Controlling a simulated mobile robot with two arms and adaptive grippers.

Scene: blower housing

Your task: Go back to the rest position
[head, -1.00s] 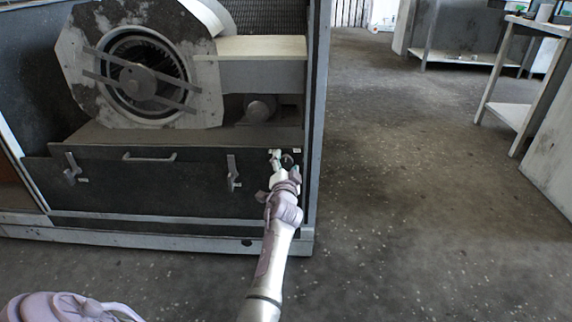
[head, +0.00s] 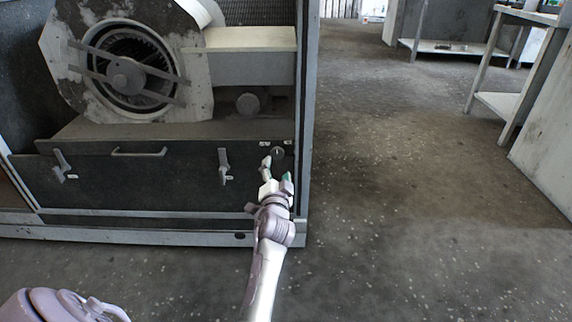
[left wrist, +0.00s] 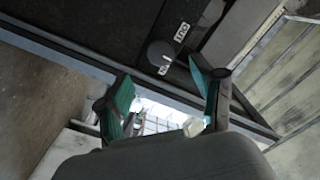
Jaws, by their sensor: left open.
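My left gripper (head: 276,174) is open and empty in front of the right end of the dark lower panel of the blower housing (head: 120,190). A small round dark knob (head: 278,152) with white labels sits on that panel, just beyond the fingertips. In the left wrist view the green-padded fingers of my left gripper (left wrist: 160,75) are spread apart. The knob (left wrist: 160,53) shows beyond them, with a gap and nothing held. My right gripper is not in view.
The blower wheel (head: 125,75) sits above the panel. Two latches (head: 223,166) (head: 60,165) and a bar handle (head: 139,153) stick out of the panel. Open concrete floor (head: 400,230) lies to the right, with a workbench (head: 500,100) farther off.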

